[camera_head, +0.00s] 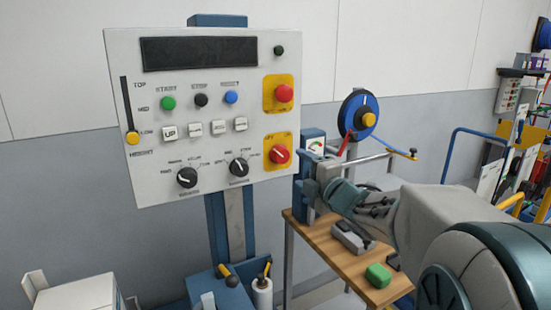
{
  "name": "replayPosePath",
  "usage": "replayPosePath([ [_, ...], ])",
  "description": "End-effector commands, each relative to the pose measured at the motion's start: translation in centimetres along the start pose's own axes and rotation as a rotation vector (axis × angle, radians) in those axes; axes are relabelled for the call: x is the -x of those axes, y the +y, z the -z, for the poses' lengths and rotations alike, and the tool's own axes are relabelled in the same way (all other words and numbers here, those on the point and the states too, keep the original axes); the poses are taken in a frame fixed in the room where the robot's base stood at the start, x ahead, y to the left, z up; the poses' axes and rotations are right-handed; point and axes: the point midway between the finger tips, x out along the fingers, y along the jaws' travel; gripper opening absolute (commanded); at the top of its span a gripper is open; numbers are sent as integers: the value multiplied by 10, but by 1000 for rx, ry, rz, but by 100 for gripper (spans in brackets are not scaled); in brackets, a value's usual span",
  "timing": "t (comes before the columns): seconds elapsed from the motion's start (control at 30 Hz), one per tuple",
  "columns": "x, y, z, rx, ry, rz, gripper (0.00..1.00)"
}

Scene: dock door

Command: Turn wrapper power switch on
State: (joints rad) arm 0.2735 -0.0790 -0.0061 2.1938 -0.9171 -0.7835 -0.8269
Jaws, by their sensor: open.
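The wrapper control panel (215,150) is a light grey board on a blue post. At its lower right is a red rotary power switch (280,154) on a yellow plate, with small labels around it too blurred to read. A pale mark runs slantwise across the red knob; I cannot tell surely which setting it points to. My gripper (309,190) is open, just right of the panel's lower right corner, to the right of and below the switch. It appears apart from the switch. Its fingertips are hard to separate from the blue parts behind.
A red emergency button (284,93) sits on another yellow plate above. Push buttons, two black dials (187,177) and a slider (131,137) fill the panel. A wooden bench (375,291) with a green block (378,275) stands below my arm. A blue reel (358,114) stands behind.

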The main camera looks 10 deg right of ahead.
Motion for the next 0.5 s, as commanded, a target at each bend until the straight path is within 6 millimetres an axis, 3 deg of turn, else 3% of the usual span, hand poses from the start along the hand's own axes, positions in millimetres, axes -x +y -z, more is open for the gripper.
replayPosePath([
  [0.3, -62, 0, 1, -3, 2, 2, 65],
  [0.5, -86, 0, 0, -3, 0, 1, 65],
])
